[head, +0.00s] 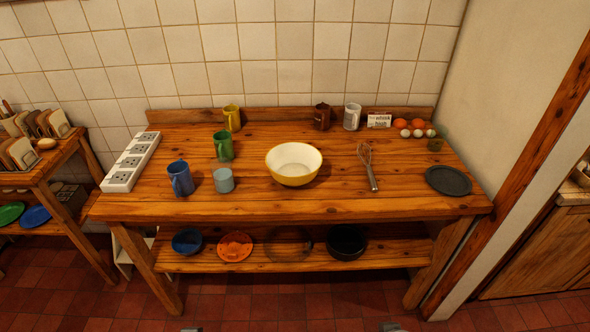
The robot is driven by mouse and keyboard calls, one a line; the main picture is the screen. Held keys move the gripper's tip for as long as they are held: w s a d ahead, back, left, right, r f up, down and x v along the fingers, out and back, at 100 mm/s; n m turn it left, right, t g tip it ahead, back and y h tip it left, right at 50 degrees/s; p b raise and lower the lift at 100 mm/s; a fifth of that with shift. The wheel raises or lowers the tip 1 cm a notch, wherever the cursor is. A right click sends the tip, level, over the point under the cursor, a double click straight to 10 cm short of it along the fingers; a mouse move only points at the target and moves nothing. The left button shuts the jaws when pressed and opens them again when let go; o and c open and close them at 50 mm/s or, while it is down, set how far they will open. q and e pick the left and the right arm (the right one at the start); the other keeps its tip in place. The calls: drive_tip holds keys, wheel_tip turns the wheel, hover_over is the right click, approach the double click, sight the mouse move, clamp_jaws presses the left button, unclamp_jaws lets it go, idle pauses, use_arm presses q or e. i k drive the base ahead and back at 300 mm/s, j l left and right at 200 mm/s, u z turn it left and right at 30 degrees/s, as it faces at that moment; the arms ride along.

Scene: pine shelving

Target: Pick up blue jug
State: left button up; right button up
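The blue jug (181,179) stands upright on the left front part of the wooden table (330,205), with its handle toward the lower left. A small pale blue-grey cup (223,180) stands just to its right. Small grey tips at the bottom edge appear to be my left gripper (191,330) and my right gripper (391,327). Both are low in front of the table, well away from the jug. Too little of them shows to tell whether they are open or shut.
A white socket strip (131,162) lies left of the jug. A green mug (222,146) and yellow mug (232,118) stand behind. A yellow-white bowl (293,163), whisk (369,168) and dark round plate (448,181) are to the right. The table front near the jug is clear.

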sight(180, 183)
drive_tip(key=i+j, duration=0.1)
drive_tip(key=i, duration=0.3)
drive_tip(key=i+j+u, duration=0.15)
drive_tip(key=i, duration=0.3)
